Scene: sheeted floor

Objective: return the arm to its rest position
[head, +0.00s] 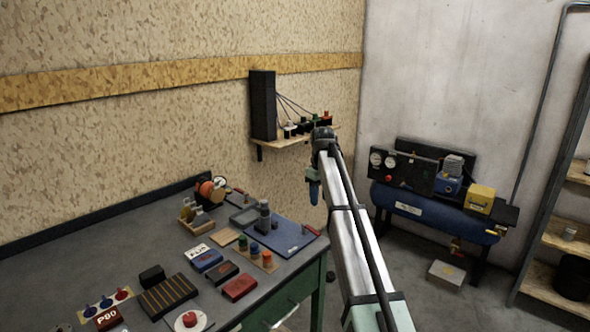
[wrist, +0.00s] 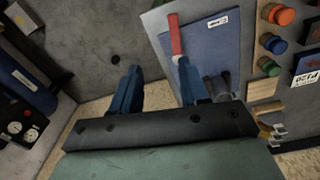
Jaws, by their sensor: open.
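My gripper (head: 314,190) hangs at the end of my raised arm, past the right edge of the workbench in the head view. Its blue fingers point down. In the wrist view the two blue fingers (wrist: 158,84) stand wide apart, with nothing held between them. The right finger overlaps a red-handled tool (wrist: 175,34) in the picture; this lies on the blue mat (wrist: 215,45) below. The fingertips appear clear of the bench.
The workbench (head: 110,235) at left carries several coloured boxes, a blue mat (head: 279,236) and pegs. A wall shelf (head: 285,140) with a black box is behind my gripper. A blue compressor (head: 425,205) stands at right, beside a wooden rack (head: 550,250).

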